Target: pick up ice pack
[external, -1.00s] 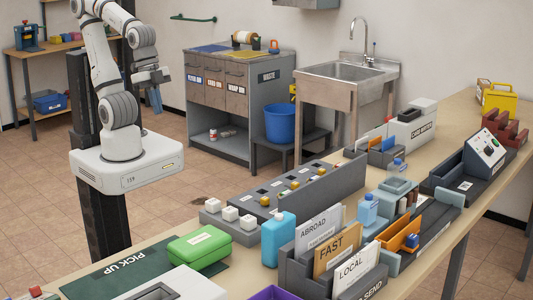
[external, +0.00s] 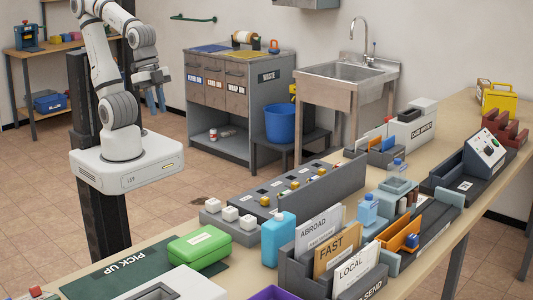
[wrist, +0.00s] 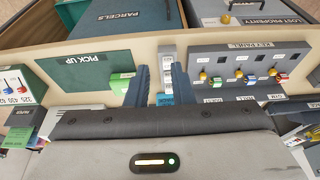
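A light-blue rounded block (external: 279,240), which looks like the ice pack, stands upright on the bench beside the black letter rack, right of the green box. My gripper (external: 155,76) is raised above and behind the bench, well away from the blue block. In the wrist view my gripper (wrist: 160,84) has its two dark fingers apart with nothing held between them.
A green box (external: 199,246) lies on the dark green PICK UP mat (external: 120,270). A grey key panel (external: 285,195) stands behind the block. A letter rack (external: 307,275) with upright cards is close to its right. A small blue bottle (external: 368,211) stands farther right.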

